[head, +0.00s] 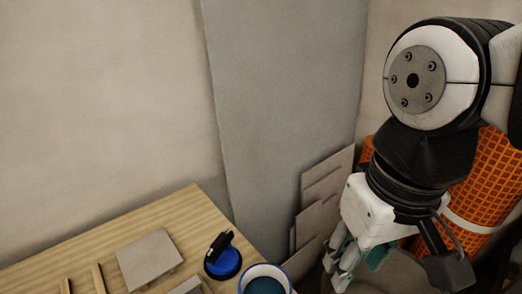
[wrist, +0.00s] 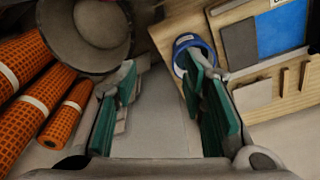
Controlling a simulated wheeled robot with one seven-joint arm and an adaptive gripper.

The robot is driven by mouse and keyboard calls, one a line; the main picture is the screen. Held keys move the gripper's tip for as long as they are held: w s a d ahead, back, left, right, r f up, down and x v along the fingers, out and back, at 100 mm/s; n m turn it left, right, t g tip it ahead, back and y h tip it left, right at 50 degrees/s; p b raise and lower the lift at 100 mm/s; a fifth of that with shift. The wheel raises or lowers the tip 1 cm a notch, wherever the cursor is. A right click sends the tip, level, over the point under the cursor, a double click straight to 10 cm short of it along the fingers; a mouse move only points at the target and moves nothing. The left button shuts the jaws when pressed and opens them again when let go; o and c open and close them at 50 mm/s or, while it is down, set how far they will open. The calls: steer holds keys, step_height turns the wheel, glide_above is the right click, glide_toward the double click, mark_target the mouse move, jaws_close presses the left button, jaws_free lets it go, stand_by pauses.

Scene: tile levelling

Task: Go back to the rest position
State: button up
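My gripper (head: 338,270) hangs low at the right of the head view, beside the table's right end and apart from it. In the wrist view its two green-padded fingers (wrist: 165,100) stand wide apart, with nothing between them but the grey floor. My gripper is open and empty. The fingers partly hide the blue-rimmed tub in the wrist view.
The wooden table (head: 180,205) bears a grey tile (head: 149,259), a blue suction lifter (head: 223,262) and a blue-rimmed tub (head: 264,270). Grey boards (head: 325,185) lean on the wall. Orange mesh rolls (wrist: 22,60) and a dark round container (wrist: 62,42) stand close by.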

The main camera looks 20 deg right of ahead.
steer(key=shift+s+d+f+n, duration=0.1)
steer(key=shift+s+n, duration=0.05)
steer(key=shift+s, duration=0.35)
steer(key=shift+s+f+n, duration=0.1)
steer(key=shift+s+n, duration=0.05)
steer(key=shift+s, duration=0.3)
